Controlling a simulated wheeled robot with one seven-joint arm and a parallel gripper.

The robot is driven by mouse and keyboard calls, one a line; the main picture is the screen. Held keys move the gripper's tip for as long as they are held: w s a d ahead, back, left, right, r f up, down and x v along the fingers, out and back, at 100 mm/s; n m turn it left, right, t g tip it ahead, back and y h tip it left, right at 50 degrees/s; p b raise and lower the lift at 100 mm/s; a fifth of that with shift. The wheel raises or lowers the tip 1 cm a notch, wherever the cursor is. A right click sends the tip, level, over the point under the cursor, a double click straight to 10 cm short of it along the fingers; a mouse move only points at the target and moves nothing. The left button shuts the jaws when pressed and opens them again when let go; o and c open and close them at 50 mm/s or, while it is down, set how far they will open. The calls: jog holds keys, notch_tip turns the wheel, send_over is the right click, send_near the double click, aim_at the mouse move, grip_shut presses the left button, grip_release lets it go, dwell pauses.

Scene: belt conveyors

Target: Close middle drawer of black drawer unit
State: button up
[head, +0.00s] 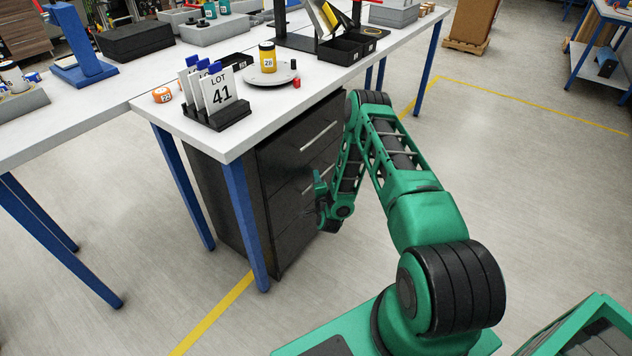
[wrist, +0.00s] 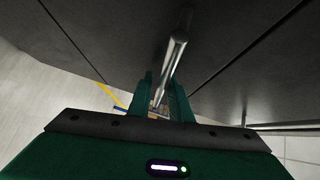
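The black drawer unit (head: 285,230) stands under the white table, its drawer fronts facing right. The top drawer (head: 300,143) looks flush. The middle drawer (head: 290,200) is partly hidden by my gripper; I cannot tell whether it sticks out slightly. My gripper (head: 319,184) is at the middle drawer's front, near its bar handle (head: 306,188). In the wrist view, a metal bar handle (wrist: 175,55) runs down toward the space between the fingers of my gripper (wrist: 162,90). The fingers stand apart with a gap; contact with the handle is not clear.
The white tabletop (head: 240,130) overhangs the unit, with a blue leg (head: 245,220) close to its front corner. A LOT 41 card holder (head: 218,105) and a scale with a yellow jar (head: 267,58) stand above.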

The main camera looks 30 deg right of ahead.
jog(key=v, duration=1)
jog(key=shift+s, duration=0.3)
jog(key=shift+a, duration=0.1)
jog(key=w+d+r+n+g+y, duration=0.15)
jog(key=r+n, duration=0.25)
jog(key=r, duration=0.4)
jog(key=w+d+r+n+g+y, duration=0.1)
jog(key=w+r+n+g+y, duration=0.15)
jog(key=r+n, duration=0.4)
jog(key=s+d+r+n+g, duration=0.1)
jog(key=s+d+r+g, duration=0.15)
jog(key=s+r, duration=0.4)
jog(key=s+d+r+g, duration=0.1)
jog(key=s+r+g, duration=0.2)
jog(key=s+r, duration=0.4)
jog(key=s+a+r+g, duration=0.2)
jog(key=s+r, duration=0.2)
jog(key=s, duration=0.6)
jog(key=s+a+r+n+g+y, duration=0.1)
jog(key=s+r, duration=0.3)
jog(key=s, duration=0.7)
jog(key=s+a+r+n+g, duration=0.1)
jog(key=s+a+r+g, duration=0.2)
jog(key=s, duration=0.7)
notch_tip(320, 180, up, 2)
jog(key=shift+s+y, duration=0.3)
jog(key=shift+s, duration=0.1)
